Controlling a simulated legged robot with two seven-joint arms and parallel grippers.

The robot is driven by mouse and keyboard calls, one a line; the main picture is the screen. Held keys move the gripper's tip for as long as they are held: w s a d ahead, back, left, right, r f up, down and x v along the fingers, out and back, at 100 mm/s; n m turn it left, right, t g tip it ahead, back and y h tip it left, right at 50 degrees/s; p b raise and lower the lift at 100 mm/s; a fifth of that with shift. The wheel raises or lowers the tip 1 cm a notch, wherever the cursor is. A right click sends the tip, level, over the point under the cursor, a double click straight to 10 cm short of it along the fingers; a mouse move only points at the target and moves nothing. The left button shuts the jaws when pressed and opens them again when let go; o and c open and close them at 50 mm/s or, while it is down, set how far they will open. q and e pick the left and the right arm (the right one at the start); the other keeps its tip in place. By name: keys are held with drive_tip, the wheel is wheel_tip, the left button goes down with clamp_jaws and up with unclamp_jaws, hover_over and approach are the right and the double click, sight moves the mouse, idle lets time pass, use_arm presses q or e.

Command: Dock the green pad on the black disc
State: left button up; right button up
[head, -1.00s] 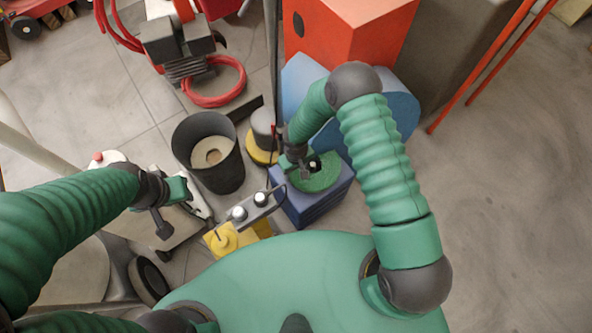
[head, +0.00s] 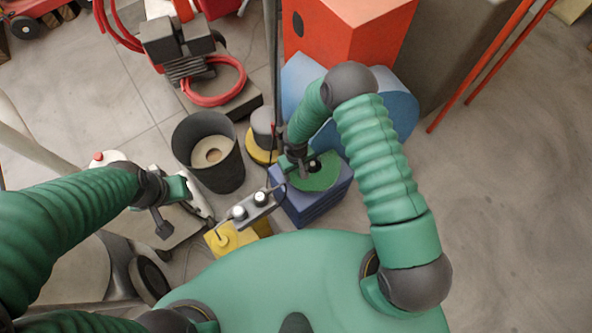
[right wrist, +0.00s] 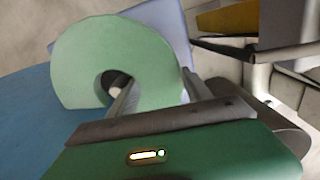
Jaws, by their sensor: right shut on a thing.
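The green pad (head: 321,178) is a thick round pad with a hole and slot at its middle. My right gripper (head: 304,168) is shut on it by the middle, over the blue block (head: 309,205); I cannot tell whether pad and block touch. In the right wrist view the pad (right wrist: 80,70) fills the space ahead of the fingers (right wrist: 150,92). A dark round disc or wheel (head: 149,282) stands tilted at the lower left; I cannot tell if it is the black disc. My left gripper (head: 175,208) is by a white handle (head: 202,206); its jaw state is unclear.
A dark bin (head: 224,177) stands left of the block. A round machine with a yellow base (head: 262,150) is behind it, beside a dark pole. A grey unit with two white knobs (head: 250,206) sits in front. An orange box (head: 345,35) stands behind. Floor at right is clear.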

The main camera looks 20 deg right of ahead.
drive_tip(key=shift+f+b, duration=0.4)
drive_tip(key=shift+f, duration=0.15)
drive_tip(key=o, duration=1.1)
drive_tip(key=shift+r, duration=0.1)
wheel_tip(320, 180, up, 11)
drive_tip(key=p, duration=0.9)
